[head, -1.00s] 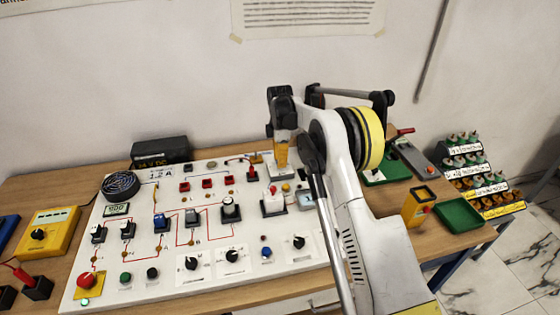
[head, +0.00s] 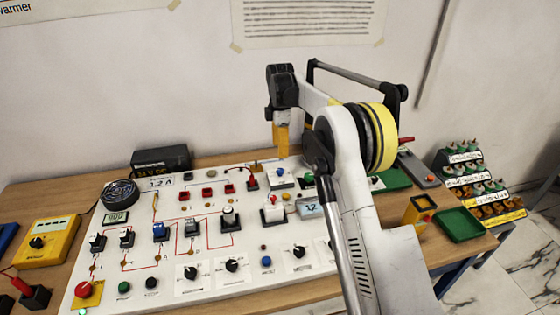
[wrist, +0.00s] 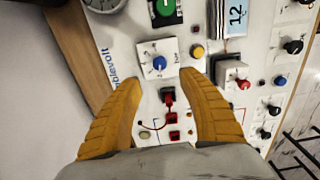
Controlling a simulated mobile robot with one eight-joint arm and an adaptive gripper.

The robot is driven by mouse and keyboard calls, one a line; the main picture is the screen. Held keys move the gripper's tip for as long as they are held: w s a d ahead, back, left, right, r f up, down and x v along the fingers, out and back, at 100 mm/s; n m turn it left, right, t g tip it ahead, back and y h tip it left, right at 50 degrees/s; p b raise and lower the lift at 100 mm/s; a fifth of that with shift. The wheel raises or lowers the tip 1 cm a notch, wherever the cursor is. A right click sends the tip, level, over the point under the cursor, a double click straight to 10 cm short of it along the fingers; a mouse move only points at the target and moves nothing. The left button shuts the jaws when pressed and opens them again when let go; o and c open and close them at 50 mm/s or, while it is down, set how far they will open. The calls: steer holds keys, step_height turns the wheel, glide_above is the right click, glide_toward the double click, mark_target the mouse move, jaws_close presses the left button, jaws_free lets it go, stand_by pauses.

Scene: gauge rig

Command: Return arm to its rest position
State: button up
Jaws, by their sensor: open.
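My gripper (head: 281,140) hangs with its yellow fingers pointing down above the back right part of the white gauge board (head: 210,280). In the wrist view my gripper (wrist: 163,110) is open, with two yellow ridged fingers spread apart and nothing between them. Below the fingers lie a blue knob (wrist: 159,63) on a white plate, a dark and red plug (wrist: 168,97) with a red lead, and red sockets. The fingers look clear of the board. My arm hides part of the board's right side in the head view.
A black power supply (head: 161,161) stands behind the board. A yellow meter (head: 50,239) lies at the left.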

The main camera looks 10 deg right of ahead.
steer(key=shift+r, duration=1.2)
steer(key=s+r+m+t+b, duration=0.1)
steer(key=s+r+m+t, duration=0.1)
steer(key=s+r+m, duration=0.5)
steer(key=s+r+m+t+b, duration=0.1)
steer(key=s+r, duration=0.4)
steer(key=s, duration=0.5)
steer(key=s+f+m+t+b, duration=0.1)
steer(key=s+f+m, duration=0.3)
steer(key=s, duration=0.8)
steer(key=s+f+m+t+b, duration=0.1)
steer(key=s+f+m+t, duration=0.2)
steer(key=s, duration=1)
step_height(320, 180, down, 2)
steer(key=m, duration=0.3)
steer(key=shift+f, duration=0.1)
